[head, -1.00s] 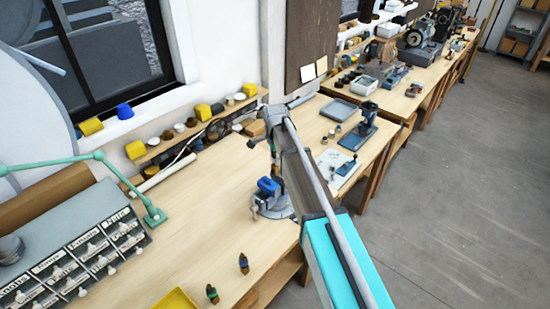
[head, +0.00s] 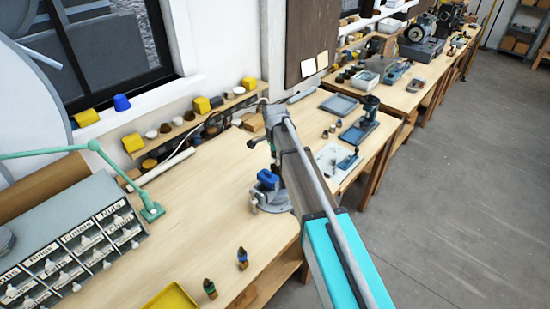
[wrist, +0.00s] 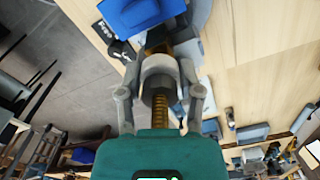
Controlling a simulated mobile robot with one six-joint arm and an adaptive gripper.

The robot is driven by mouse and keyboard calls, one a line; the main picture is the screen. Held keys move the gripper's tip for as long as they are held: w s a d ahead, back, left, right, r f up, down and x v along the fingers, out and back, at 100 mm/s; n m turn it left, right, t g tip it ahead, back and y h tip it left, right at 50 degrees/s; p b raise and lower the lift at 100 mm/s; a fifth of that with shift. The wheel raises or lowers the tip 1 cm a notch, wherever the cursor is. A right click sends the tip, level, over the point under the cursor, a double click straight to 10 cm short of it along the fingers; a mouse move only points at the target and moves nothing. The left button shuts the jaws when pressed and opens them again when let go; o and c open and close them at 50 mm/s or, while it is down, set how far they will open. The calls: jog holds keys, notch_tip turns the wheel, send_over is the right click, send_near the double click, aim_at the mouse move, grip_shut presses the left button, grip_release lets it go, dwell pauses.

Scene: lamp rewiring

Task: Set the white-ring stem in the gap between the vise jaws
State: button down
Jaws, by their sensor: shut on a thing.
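My gripper (wrist: 159,72) is shut on the white-ring stem (wrist: 158,76) in the wrist view, with a finger on each side of the pale ring. The stem's brass threaded rod (wrist: 165,112) runs back toward the palm. The vise (wrist: 142,14) has a blue body and lies just past the fingertips in the wrist view. In the head view the vise (head: 268,179) stands on a round grey base near the bench's front edge, with my gripper above it. The ring and fingers hide much of the jaw gap, so I cannot tell whether the stem is in it.
Two small dark-tipped items (head: 242,257) and a yellow tray (head: 172,298) are near the bench's front. A labelled drawer cabinet (head: 75,255) and green lamp arm (head: 150,208) stand at left. The bench middle (head: 190,215) is clear.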

jog(key=shift+f+b, duration=1.3)
jog(key=shift+f, duration=0.2)
jog(key=shift+f+b, duration=0.35)
dwell(0.4)
jog(key=shift+c, duration=0.9)
grip_release()
jog(key=shift+r, duration=0.15)
notch_tip(320, 180, up, 10)
jog(key=p, duration=1)
jog(key=shift+w+a+f, duration=0.2)
jog(key=shift+w+a, duration=0.1)
jog(key=shift+a, duration=0.3)
